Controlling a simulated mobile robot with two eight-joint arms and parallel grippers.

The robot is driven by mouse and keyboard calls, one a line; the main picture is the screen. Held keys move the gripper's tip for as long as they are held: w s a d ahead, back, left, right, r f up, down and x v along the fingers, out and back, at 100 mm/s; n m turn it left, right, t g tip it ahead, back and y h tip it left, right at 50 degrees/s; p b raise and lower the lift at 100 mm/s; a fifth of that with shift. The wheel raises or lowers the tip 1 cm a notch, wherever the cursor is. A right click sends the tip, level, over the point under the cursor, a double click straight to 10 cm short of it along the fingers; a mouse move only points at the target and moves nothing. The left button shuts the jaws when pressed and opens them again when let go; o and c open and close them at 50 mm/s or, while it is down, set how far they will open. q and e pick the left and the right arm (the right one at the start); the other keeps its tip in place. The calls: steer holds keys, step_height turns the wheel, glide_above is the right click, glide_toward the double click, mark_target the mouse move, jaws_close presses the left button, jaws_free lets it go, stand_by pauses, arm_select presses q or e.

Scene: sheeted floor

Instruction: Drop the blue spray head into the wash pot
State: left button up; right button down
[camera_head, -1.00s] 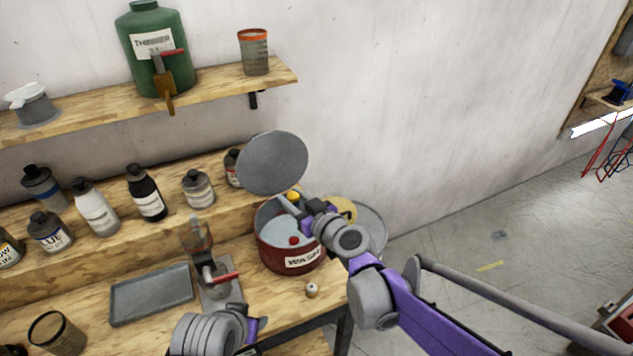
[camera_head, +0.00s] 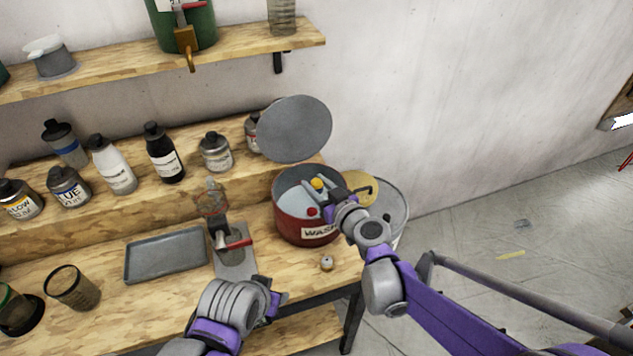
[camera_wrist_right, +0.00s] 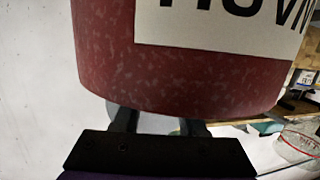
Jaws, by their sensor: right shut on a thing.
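The red wash pot (camera_head: 292,228) stands at the bench's right end, open, with pale liquid inside. A yellow piece (camera_head: 317,183) and a red piece (camera_head: 312,211) show in it. My right gripper (camera_head: 322,200) is over the pot's right side, its fingers reaching past the rim. In the right wrist view the pot wall (camera_wrist_right: 180,75) hides the fingertips of my right gripper (camera_wrist_right: 160,123). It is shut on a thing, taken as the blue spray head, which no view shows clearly. My left gripper (camera_head: 275,300) is low over the bench front; its jaw opening is unclear.
A round grey lid (camera_head: 295,128) stands raised behind the pot. A stand with a red lever (camera_head: 238,243) and a grey tray (camera_head: 165,254) are to its left. A small pale knob (camera_head: 327,263) lies in front. Several bottles line the back step. Open floor lies right.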

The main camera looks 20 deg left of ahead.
steer(key=shift+c, duration=2)
jaws_free()
steer(key=v, duration=1)
steer(key=shift+s+d+p, duration=0.25)
steer(key=shift+d+p, duration=0.05)
steer(key=shift+d, duration=0.05)
steer(key=s+d+f+m+g+h, duration=0.1)
steer(key=s+d+f+m+h, duration=0.2)
steer(key=s+d, duration=0.3)
steer(key=s+d+f+m+g+h, duration=0.2)
steer(key=s+d, duration=0.4)
steer(key=d, duration=0.4)
steer(key=s+d+f+m+g+h, duration=0.2)
steer(key=s+d+h, duration=0.4)
steer(key=d, duration=0.3)
steer(key=shift+f+m, duration=0.9)
steer(key=shift+m, duration=0.1)
